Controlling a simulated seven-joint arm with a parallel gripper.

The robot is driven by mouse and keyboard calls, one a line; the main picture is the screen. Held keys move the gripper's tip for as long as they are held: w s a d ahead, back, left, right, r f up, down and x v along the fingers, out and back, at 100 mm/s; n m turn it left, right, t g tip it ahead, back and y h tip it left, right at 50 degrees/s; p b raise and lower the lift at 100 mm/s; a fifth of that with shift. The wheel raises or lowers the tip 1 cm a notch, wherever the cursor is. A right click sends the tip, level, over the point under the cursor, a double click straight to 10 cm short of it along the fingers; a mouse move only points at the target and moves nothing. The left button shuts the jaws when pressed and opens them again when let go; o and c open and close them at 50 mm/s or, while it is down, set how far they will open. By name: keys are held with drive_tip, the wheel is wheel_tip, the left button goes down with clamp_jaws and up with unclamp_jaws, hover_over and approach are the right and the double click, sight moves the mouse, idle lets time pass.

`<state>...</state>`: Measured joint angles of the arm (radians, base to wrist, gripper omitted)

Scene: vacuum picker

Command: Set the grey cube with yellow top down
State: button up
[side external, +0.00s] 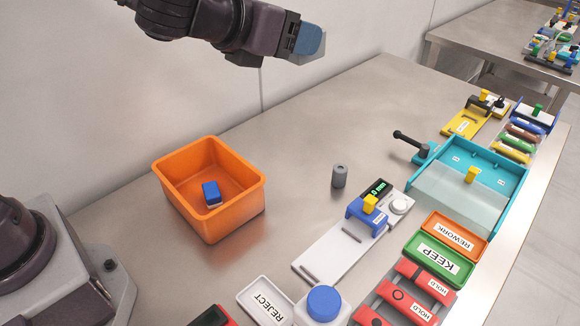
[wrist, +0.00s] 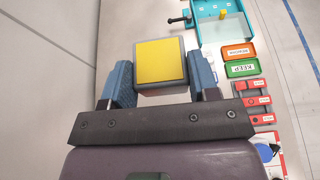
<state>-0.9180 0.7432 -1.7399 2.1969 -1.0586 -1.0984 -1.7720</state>
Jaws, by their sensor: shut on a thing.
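The grey cube with yellow top (wrist: 162,62) is between the two blue fingers of my gripper (wrist: 160,70) in the wrist view. Its yellow face looks toward the wrist camera, and grey shows along its edges. My gripper is shut on it. In the side view my gripper (side external: 308,40) is at the top, held well above the table, pointing right. There a blue finger hides most or all of the cube.
An orange bin (side external: 240,215) with a blue block (side external: 211,193) inside stands on the left of the metal table (side external: 300,130). A grey cylinder (side external: 339,176), a white-and-blue fixture (side external: 330,255), KEEP tray (side external: 439,258) and teal tray (side external: 520,190) are to the right. Table behind the cylinder is bare.

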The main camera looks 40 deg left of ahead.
drive_tip(key=shift+w+r, duration=0.25)
drive_tip(key=shift+r, duration=0.25)
drive_tip(key=w+a+f+m+g+h, duration=0.25)
drive_tip(key=w+m+h, duration=0.4)
drive_tip(key=w, duration=0.65)
drive_tip(key=s+a+r+m+g+h, duration=0.2)
drive_tip(key=a+m+g+h, duration=0.45)
drive_tip(key=a, duration=0.45)
drive_tip(key=shift+y, duration=0.3)
wheel_tip(320, 180, down, 35)
drive_tip(key=shift+s+a+f, duration=0.1)
drive_tip(key=shift+s+f, duration=0.05)
